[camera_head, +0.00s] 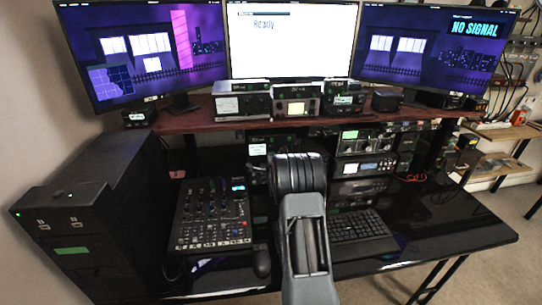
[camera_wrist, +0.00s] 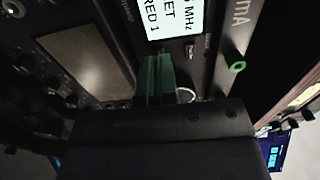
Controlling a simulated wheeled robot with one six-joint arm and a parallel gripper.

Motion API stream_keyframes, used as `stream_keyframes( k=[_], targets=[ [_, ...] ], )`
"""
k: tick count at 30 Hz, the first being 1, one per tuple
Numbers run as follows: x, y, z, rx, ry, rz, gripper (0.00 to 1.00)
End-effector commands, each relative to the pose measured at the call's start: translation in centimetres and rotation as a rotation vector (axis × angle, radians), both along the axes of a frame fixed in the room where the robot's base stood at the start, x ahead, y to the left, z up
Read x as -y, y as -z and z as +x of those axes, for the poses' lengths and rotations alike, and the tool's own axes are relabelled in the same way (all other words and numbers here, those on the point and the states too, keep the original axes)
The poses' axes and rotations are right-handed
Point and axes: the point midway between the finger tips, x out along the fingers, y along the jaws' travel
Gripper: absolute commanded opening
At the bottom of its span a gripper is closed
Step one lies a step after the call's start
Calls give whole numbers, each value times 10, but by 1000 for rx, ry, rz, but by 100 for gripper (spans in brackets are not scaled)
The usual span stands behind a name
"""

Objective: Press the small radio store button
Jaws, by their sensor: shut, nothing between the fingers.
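In the wrist view a radio front is close ahead, with a lit white display (camera_wrist: 172,18) showing partial text "MHz", "ET" and "RED 1". A small button (camera_wrist: 190,50) sits beside the display with a tiny label that I cannot read clearly. My gripper (camera_wrist: 160,68) has its green fingers shut and empty, with the tips close to the panel just below the display in the picture. I cannot tell whether they touch it. A round ring-edged knob (camera_wrist: 186,95) is partly hidden beside the fingers. In the head view my arm hides the gripper and this spot.
A mixer (camera_head: 211,215) and keyboard (camera_head: 358,228) lie on the black desk (camera_head: 450,228), with a mouse (camera_head: 262,262) between them. Several radios stand under the red shelf (camera_head: 225,122). A dark panel (camera_wrist: 85,55) lies left of the fingers in the wrist view.

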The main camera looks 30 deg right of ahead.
Motion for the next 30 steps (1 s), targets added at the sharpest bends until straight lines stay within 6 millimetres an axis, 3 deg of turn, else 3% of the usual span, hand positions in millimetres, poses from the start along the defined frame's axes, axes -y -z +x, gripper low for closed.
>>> stream_keyframes(
  k=[23,30],
  targets=[
    [8,6,17,2,0,-1,0],
    [11,-2,24,5,-1,-2,0]
  ],
)
